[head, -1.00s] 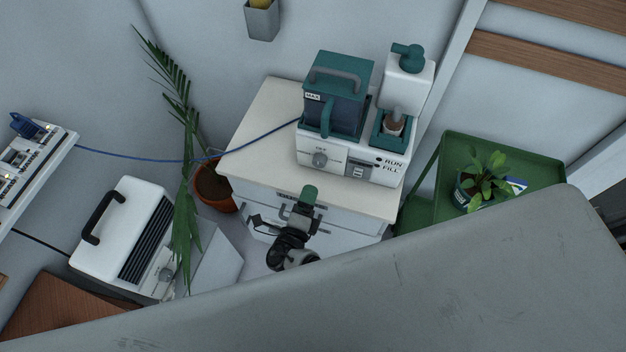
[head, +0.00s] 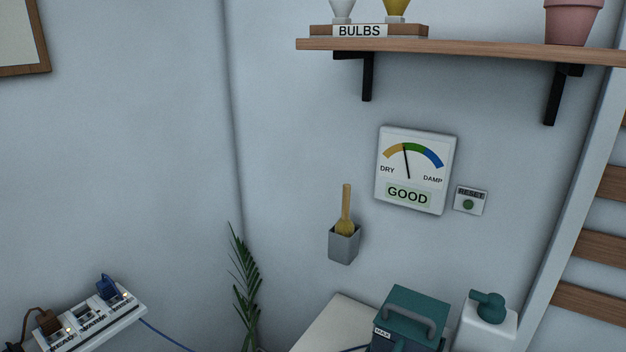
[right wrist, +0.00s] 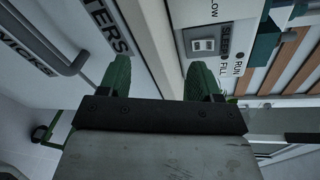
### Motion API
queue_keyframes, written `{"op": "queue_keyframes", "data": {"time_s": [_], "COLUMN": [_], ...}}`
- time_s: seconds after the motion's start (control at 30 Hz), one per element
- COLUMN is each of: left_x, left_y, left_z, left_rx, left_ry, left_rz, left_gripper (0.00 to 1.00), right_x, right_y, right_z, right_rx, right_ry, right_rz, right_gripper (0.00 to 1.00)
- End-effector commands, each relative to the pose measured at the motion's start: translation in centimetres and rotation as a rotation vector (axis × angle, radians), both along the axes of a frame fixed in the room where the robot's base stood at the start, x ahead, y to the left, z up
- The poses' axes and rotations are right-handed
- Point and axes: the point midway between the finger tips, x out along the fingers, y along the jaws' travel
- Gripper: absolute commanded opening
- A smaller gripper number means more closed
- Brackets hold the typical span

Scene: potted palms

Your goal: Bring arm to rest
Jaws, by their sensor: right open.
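My right gripper (right wrist: 160,78) shows in the right wrist view with its two green fingers apart and nothing between them. It is in front of a white cabinet (right wrist: 80,30) with drawers and bar handles. The white machine (right wrist: 208,70) with a rocker switch and SLEEP, RUN and FILL lettering is just beyond the fingers; I cannot tell the exact gap. In the head view neither of my arms shows. The machine's teal tank (head: 409,318) and white bottle with teal pump (head: 487,322) show at the bottom edge there.
A wooden shelf (head: 470,50) carries bulbs and a pink pot (head: 572,20). Below it hang a gauge reading GOOD (head: 416,170), a RESET button (head: 470,200) and a grey holder (head: 344,244) with a brush. A power strip (head: 88,318) and palm fronds (head: 245,285) are lower left.

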Motion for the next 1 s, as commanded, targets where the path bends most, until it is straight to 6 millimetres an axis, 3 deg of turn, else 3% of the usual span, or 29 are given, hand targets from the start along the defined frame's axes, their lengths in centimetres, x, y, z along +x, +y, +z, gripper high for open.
{"op": "queue_keyframes", "data": {"time_s": [0.03, 0.1, 0.3, 0.5, 0.63, 0.77, 0.8, 1.0], "left_x": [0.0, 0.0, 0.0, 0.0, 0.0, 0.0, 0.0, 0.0], "left_y": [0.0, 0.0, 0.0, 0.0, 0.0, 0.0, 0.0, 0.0], "left_z": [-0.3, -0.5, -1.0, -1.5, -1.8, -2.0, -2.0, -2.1], "left_rx": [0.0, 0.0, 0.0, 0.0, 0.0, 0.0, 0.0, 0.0], "left_ry": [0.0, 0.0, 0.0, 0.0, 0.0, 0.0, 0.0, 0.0], "left_rz": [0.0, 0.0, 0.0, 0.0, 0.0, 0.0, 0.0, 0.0], "left_gripper": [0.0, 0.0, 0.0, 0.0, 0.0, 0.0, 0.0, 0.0], "right_x": [-1.9, -4.8, -15.0, -24.4, -28.7, -31.1, -31.5, -32.4], "right_y": [-1.6, -3.4, -6.9, -8.3, -9.2, -10.4, -10.8, -11.7], "right_z": [-3.0, -7.0, -16.1, -21.2, -22.8, -23.4, -23.5, -23.5], "right_rx": [0.137, 0.37, 0.998, 1.447, 1.599, 1.642, -1.587, -1.359], "right_ry": [0.036, 0.06, -0.033, -0.413, -0.813, -1.221, 1.281, 1.335], "right_rz": [-0.066, -0.2, -0.774, -1.52, -1.993, -2.329, 2.318, 2.133], "right_gripper": [0.64, 0.64, 0.64, 0.64, 0.64, 0.64, 0.64, 0.64]}}
